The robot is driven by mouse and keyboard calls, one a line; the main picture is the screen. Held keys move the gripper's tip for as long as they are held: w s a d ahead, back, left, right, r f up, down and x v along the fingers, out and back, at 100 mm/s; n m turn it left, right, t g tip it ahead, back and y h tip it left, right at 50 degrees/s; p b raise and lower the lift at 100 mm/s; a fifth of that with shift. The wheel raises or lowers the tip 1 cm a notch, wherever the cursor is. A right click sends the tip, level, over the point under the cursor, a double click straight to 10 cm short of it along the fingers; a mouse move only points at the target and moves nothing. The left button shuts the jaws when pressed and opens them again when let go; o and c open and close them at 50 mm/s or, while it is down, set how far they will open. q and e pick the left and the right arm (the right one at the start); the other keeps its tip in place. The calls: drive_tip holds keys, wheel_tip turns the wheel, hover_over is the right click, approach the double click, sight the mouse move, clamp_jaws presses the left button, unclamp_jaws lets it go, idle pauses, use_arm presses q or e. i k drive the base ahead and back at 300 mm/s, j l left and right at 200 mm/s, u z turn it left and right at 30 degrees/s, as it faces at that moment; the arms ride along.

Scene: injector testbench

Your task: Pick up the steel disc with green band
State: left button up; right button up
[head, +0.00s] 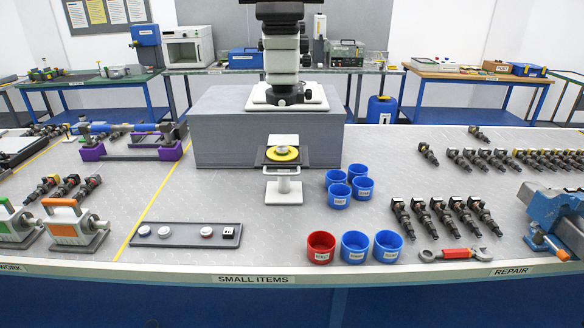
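A dark grey tray (186,243) lies on the bench at the left of centre, left of the small pedestal. Several small pale pieces sit in it: a disc at the left end (144,231), another disc beside it (164,232), a disc with a reddish mark (207,232) and a dark-and-white piece at the right end (228,231). They are too small to tell a green band on any of them. Neither of my grippers is in view.
A microscope (284,60) stands on a grey block (225,142), with a yellow ring (283,154) on its stage. Blue cups (355,247) and one red cup (320,247) stand right of centre. Injectors, a wrench (452,254) and a blue vise (560,215) occupy the right.

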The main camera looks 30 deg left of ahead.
sight(281, 151)
drive_tip(key=i+l+u, duration=0.15)
drive_tip(key=u, duration=0.2)
drive_tip(key=l+u, duration=0.35)
drive_tip(key=i+l+u, duration=0.1)
drive_tip(key=l+u, duration=0.25)
